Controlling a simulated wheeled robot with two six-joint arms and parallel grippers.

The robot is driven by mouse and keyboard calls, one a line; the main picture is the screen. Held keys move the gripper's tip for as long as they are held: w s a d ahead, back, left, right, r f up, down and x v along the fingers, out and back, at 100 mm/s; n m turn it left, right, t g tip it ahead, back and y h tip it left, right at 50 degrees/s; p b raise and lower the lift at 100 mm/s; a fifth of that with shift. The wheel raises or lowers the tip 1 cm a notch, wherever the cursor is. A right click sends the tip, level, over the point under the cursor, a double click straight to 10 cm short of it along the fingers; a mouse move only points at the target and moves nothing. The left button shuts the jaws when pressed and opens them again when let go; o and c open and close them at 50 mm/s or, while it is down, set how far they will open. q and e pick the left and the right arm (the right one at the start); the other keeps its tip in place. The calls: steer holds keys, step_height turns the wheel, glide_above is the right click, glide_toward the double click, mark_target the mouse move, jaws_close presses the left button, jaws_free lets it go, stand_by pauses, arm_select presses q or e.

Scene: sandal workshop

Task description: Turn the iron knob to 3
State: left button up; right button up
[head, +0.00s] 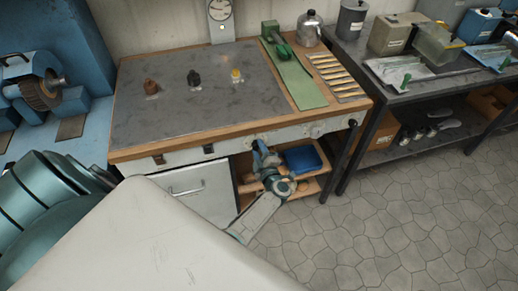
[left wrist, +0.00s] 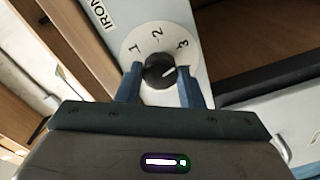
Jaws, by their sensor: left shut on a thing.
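The iron knob (left wrist: 158,72) is a small round black knob with a white pointer line. It sits on a pale dial plate (left wrist: 157,42) marked 1, 2 and 3, beside an IRON label (left wrist: 114,15). In the left wrist view, the pointer is directed right and slightly up, toward the side of the 3 and somewhat below that numeral. My left gripper (left wrist: 166,84) is shut on the knob, with a blue finger at each side. In the head view, my left gripper (head: 258,147) is at the bench's front panel and hides much of the knob. My right gripper is not in view.
Another pale dial (head: 316,130) is on the front panel, right of my gripper. Below are shelves with a blue bin (head: 302,158) and a grey cabinet door (head: 194,189). The metal bench top (head: 200,105) holds several small items. Open floor (head: 400,210) lies right.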

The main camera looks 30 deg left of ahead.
arm_select(q)
steer(key=o, duration=1)
steer(key=b+v, duration=0.3)
steer(key=v, duration=0.7)
steer(key=shift+s+d, duration=0.2)
steer(key=shift+d, duration=0.1)
